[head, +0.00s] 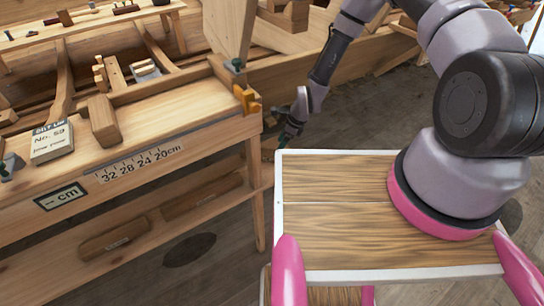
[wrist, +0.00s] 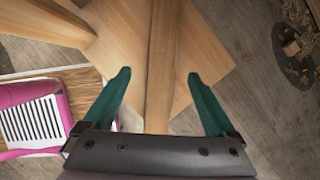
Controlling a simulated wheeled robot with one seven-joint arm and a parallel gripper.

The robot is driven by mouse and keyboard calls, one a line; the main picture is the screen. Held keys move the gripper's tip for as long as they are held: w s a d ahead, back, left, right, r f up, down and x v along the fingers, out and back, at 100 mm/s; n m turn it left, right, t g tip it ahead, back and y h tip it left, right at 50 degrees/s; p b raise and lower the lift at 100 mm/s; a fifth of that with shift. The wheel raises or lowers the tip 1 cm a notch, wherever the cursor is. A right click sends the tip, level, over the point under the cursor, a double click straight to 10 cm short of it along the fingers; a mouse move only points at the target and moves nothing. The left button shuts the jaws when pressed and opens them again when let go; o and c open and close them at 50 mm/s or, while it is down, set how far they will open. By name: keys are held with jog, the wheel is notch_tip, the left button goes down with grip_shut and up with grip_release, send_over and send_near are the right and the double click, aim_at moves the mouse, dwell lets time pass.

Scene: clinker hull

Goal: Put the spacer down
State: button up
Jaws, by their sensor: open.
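My gripper (head: 290,128) hangs low beside the right end of the workbench, near the front left of my wooden-topped base. In the wrist view its two green fingers (wrist: 159,76) are spread wide. A long narrow wooden bar (wrist: 163,50) runs between them, with a clear gap on each side, so it is not gripped. Its lower end is hidden by the gripper body. I cannot tell whether this bar is the spacer or part of the bench or hull. A wide pale board (wrist: 205,60) lies beyond it. No piece in the head view is clearly the spacer.
The workbench (head: 190,120) at left carries a centimetre scale (head: 138,165), a labelled block (head: 52,141), a wooden block (head: 103,120) and a yellow notched piece (head: 247,98) at its right end. A tall board (head: 228,35) rises behind it.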

aim_at(267, 154)
jog(key=x, duration=0.6)
jog(key=shift+w+f, duration=0.2)
jog(key=shift+f, duration=0.15)
grip_shut()
